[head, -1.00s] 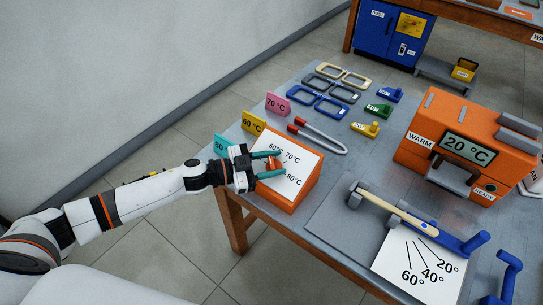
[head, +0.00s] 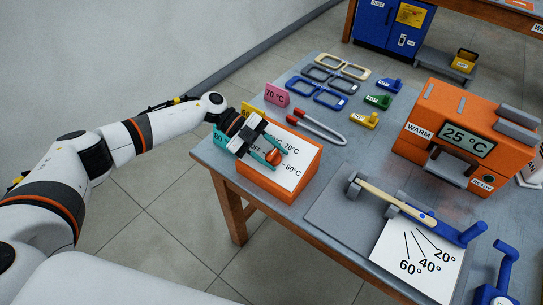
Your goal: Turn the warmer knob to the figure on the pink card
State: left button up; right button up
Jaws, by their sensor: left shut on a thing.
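The pink card (head: 277,95) stands at the table's left edge and reads 70 °C. The white dial face (head: 298,172) slopes on an orange box (head: 262,182); OFF, 70 °C and 80 °C labels show partly around the orange-red knob (head: 273,156). My left gripper (head: 271,154) is shut on the knob, with its teal fingers on either side. The gripper hides part of the dial, and I cannot tell which figure the knob points to. The orange warmer (head: 425,105) shows 25 °C on its display (head: 467,139). My right gripper is not in view.
Several eyeglass frames (head: 331,99) lie at the back, near blue, green and yellow tagged pieces (head: 364,121). A bending jig (head: 405,204) with a blue handle and angle card (head: 415,262) stands at front right.

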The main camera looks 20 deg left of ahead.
pick_arm(q)
jog(key=m+g+y+b, duration=0.2)
jog(key=m+g+y, duration=0.1)
jog(key=m, duration=0.1)
jog(key=shift+d, duration=0.15)
jog(key=shift+y, duration=0.4)
jog(key=shift+s+f+m+b, duration=0.1)
jog(key=shift+m+b, duration=0.2)
jog(key=shift+b, duration=0.05)
jog(key=o, duration=0.9)
jog(key=shift+d, duration=0.1)
jog(key=shift+o, duration=0.2)
jog(key=v, duration=0.4)
jog(key=b+v, duration=0.1)
jog(key=v, duration=0.3)
jog(key=b+v, duration=0.1)
jog(key=v, duration=0.3)
jog(key=shift+w+d, duration=0.1)
jog(key=shift+w, duration=0.2)
